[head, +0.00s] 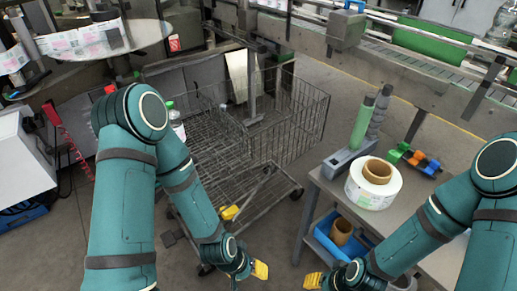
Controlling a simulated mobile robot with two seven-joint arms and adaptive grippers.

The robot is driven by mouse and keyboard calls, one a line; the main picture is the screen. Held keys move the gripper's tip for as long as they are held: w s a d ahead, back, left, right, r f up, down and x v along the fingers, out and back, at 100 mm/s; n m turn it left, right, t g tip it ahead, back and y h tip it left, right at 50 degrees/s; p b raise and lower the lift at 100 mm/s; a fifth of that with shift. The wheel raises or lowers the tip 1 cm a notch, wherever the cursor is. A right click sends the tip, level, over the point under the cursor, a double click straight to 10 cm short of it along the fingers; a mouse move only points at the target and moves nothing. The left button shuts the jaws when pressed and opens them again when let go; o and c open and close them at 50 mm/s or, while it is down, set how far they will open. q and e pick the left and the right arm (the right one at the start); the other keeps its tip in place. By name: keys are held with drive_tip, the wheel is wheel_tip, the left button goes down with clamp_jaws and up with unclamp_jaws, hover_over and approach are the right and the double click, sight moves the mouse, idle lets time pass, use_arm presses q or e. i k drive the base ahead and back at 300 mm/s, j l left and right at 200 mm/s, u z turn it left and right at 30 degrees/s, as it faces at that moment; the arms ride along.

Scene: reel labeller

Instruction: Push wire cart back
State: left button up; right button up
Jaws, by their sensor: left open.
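The dark wire cart (308,118) stands on the floor in the middle of the head view, with mesh sides and a mesh shelf. Its left front part is hidden behind my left arm. My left gripper (245,241) is open, its two yellow fingertips spread apart, in front of the cart's near lower end. I see nothing between its fingers, and I cannot tell whether it touches the cart. My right gripper (315,281) is at the bottom edge, right of the left one. Only one yellow fingertip shows clearly, so its opening is unclear.
A bench at right holds a label reel (373,184), a green-and-grey handled tool (362,122) and colored clips (416,160). A blue bin (341,238) sits below. A conveyor (420,62) runs behind. A round table (148,34) is at upper left. A bottle (177,122) shows by the cart's left side.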

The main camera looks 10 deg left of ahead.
sight(171, 212)
drive_tip(key=i+j+u, duration=0.1)
drive_tip(key=j, duration=0.3)
drive_tip(key=i+j+u, duration=0.1)
drive_tip(key=j, duration=0.3)
drive_tip(key=i+j+u, duration=0.15)
drive_tip(key=j, duration=0.25)
drive_tip(key=k, duration=0.05)
